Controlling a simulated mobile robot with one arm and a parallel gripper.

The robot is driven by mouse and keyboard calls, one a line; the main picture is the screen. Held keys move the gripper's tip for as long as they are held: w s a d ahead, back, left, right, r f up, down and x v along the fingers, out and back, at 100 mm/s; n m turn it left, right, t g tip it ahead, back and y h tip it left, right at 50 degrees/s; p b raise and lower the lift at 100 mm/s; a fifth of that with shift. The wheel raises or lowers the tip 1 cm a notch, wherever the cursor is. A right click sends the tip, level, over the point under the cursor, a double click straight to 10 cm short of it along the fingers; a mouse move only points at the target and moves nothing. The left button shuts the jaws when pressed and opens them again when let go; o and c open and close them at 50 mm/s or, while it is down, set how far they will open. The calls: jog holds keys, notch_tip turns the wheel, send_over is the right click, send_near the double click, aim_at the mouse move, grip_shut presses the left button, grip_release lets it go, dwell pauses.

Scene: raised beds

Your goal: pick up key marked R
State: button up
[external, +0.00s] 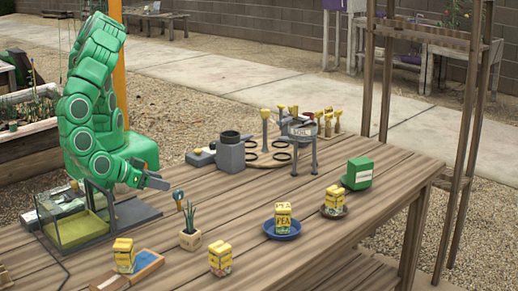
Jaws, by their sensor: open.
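I cannot make out a key marked R in the external view; any letter is too small to read. My green arm reaches down at the left, and my gripper (154,179) is open and low over the table (330,205). Nothing shows between its fingers. A small teal-topped item (178,196) stands just right of and below it, but I cannot tell what it is.
A glass-sided box (75,228) sits under my arm. The right front is clear.

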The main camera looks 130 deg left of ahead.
aim_at(177, 192)
jog(key=shift+f, duration=0.9)
jog(key=shift+x, duration=2.45)
jog(key=shift+r, duration=0.1)
grip_shut()
